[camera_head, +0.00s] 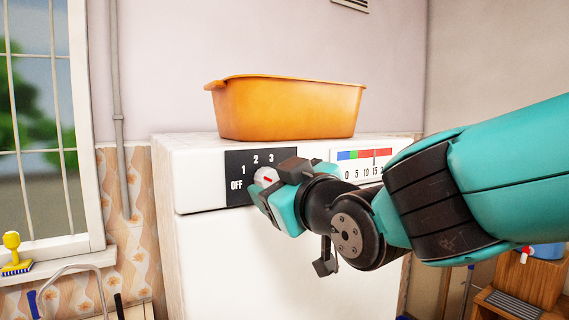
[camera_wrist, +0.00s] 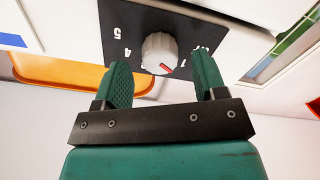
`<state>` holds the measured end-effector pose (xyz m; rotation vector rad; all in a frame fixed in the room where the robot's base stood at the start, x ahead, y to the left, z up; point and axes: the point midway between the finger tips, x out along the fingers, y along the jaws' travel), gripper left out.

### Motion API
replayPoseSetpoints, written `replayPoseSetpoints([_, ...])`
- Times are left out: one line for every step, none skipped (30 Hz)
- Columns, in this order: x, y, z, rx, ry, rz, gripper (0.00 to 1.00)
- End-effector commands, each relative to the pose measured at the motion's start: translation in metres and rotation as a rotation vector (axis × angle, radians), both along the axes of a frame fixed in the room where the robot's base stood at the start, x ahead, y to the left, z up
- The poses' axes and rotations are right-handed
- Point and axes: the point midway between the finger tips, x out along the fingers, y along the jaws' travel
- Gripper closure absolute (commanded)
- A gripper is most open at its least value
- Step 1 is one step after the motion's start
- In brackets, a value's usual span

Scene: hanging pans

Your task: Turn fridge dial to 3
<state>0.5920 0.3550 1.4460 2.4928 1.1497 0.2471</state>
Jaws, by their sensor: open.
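The white round fridge dial (camera_head: 265,176) sits on a black panel (camera_head: 236,163) marked OFF, 1, 2, 3 in the head view. The dial also shows in the wrist view (camera_wrist: 158,50), with a red mark on its lower right edge. The number the mark points at cannot be told clearly. Panel numbers look inverted there, with 4 and 5 at left. My gripper (camera_head: 277,188) is open in front of the dial. In the wrist view its green fingers (camera_wrist: 163,72) stand apart, short of the dial in the picture; contact is not visible. My gripper hides the panel's lower right.
An orange basin (camera_head: 290,108) stands on the white fridge (camera_head: 187,180). A coloured temperature scale (camera_head: 362,165) is right of the panel. A window and tap are at left, a wooden stand (camera_head: 530,278) at lower right.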

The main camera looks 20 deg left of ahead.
Motion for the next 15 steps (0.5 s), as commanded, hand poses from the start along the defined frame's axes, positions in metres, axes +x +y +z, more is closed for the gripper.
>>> replayPoseSetpoints([0.005, 0.006, 0.003, -0.001, 0.001, 0.000, 0.35])
replayPoseSetpoints([0.007, 0.008, 0.003, -0.001, 0.001, 0.000, 0.35])
replayPoseSetpoints([0.010, 0.011, 0.003, 0.000, 0.000, 0.000, 0.35])
replayPoseSetpoints([0.011, 0.013, 0.002, -0.001, 0.001, 0.000, 0.35])
replayPoseSetpoints([0.012, 0.015, 0.001, -0.001, 0.001, 0.000, 0.35])
replayPoseSetpoints([0.014, 0.016, 0.001, 0.000, 0.000, 0.000, 0.35])
replayPoseSetpoints([0.014, 0.017, 0.001, 0.001, 0.000, 0.000, 0.35])
replayPoseSetpoints([0.015, 0.017, 0.001, 0.001, 0.000, 0.000, 0.35])
replayPoseSetpoints([0.015, 0.018, 0.001, 0.001, 0.000, 0.000, 0.35])
replayPoseSetpoints([0.015, 0.018, 0.000, 0.001, 0.000, 0.000, 0.35])
replayPoseSetpoints([0.016, 0.018, 0.000, 0.001, 0.000, 0.000, 0.35])
replayPoseSetpoints([0.016, 0.018, 0.000, 0.001, 0.000, 0.000, 0.35])
replayPoseSetpoints([0.015, 0.018, 0.000, 0.001, 0.000, 0.000, 0.35])
replayPoseSetpoints([0.015, 0.018, 0.000, 0.001, 0.000, 0.000, 0.35])
replayPoseSetpoints([0.015, 0.018, 0.000, 0.001, 0.000, 0.000, 0.35])
